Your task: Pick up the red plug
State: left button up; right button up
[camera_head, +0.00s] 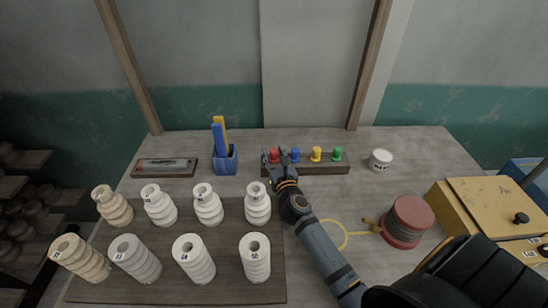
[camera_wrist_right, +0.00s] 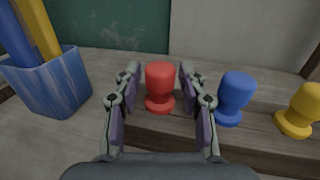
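The red plug (camera_head: 273,155) stands upright at the left end of a dark wooden rack (camera_head: 315,170) at the back of the table. In the right wrist view the red plug (camera_wrist_right: 160,86) shows between the two fingers of my right gripper (camera_wrist_right: 160,82). Those fingers are apart, with a visible gap on each side of the plug. In the head view my right gripper (camera_head: 277,163) is at the rack's left end and partly covers the plug's lower part. My left gripper is not seen.
A blue plug (camera_head: 295,155), a yellow plug (camera_head: 316,154) and a green plug (camera_head: 337,153) stand along the rack. A blue holder (camera_head: 225,161) is to the left. Several ribbed white insulators stand on a board in front. A white jar (camera_head: 381,160) is at right.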

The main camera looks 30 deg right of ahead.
grip_shut()
